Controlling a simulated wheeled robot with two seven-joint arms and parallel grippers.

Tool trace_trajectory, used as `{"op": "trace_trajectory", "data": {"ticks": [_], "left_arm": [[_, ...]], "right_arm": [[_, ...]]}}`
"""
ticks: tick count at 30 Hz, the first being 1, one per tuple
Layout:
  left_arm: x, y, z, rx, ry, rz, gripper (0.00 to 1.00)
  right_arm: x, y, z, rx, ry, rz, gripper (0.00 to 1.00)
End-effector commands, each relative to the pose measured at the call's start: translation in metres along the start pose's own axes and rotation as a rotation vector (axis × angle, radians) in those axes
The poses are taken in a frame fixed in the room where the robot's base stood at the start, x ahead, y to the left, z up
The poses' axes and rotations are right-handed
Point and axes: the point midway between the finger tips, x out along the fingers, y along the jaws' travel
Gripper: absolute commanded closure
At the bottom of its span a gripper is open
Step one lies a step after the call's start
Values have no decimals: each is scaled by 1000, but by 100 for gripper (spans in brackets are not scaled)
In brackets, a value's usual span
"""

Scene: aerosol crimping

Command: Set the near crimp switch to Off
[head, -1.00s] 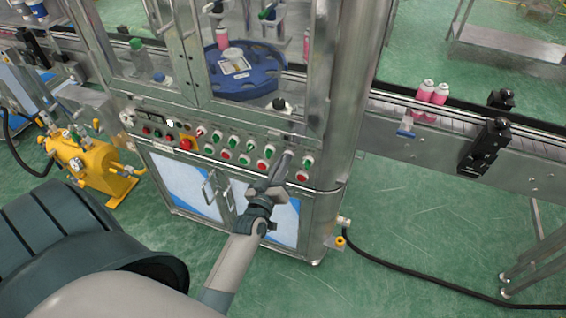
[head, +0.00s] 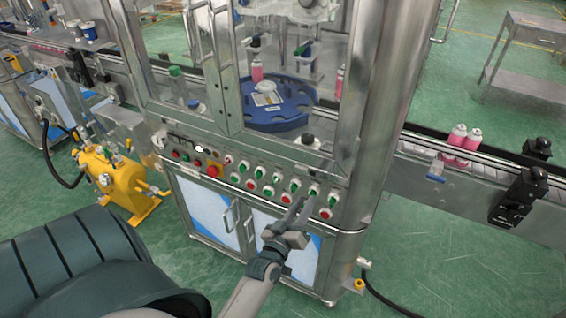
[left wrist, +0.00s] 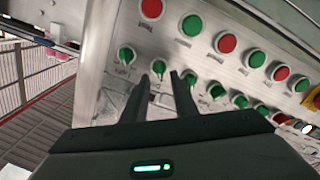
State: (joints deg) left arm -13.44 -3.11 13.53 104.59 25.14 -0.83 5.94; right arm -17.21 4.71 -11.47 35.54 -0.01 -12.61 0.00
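The control panel (head: 225,175) on the front of the machine carries a row of green-handled rotary switches (head: 296,186) above red and green round buttons. The labels are too small to read in the head view, so I cannot tell which switch is the near crimp one. My left gripper (head: 299,207) is in front of the panel's right end, its fingers pointing up at the switches. In the left wrist view the two dark fingers (left wrist: 161,76) are apart with nothing between them. A green switch (left wrist: 158,68) shows just beyond their tips; contact is not visible. My right gripper is out of view.
A red knob (head: 213,170) and small indicators are at the panel's left. Glass doors (head: 205,60) and a metal corner post (head: 372,120) rise above and beside it. A conveyor (head: 415,150) with pink cans (head: 464,142) runs right. A yellow pump (head: 115,180) stands left.

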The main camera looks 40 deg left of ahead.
Motion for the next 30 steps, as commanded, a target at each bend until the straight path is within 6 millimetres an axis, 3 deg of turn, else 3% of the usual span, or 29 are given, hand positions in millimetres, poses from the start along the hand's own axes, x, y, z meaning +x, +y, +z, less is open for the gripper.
{"op": "trace_trajectory", "data": {"ticks": [18,24,30], "left_arm": [[-112,-2,3,0,-3,-1,74],[-134,-1,2,0,-1,0,74],[-143,0,1,0,-1,0,74]], "right_arm": [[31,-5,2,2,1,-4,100],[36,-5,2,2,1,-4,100],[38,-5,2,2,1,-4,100]]}}
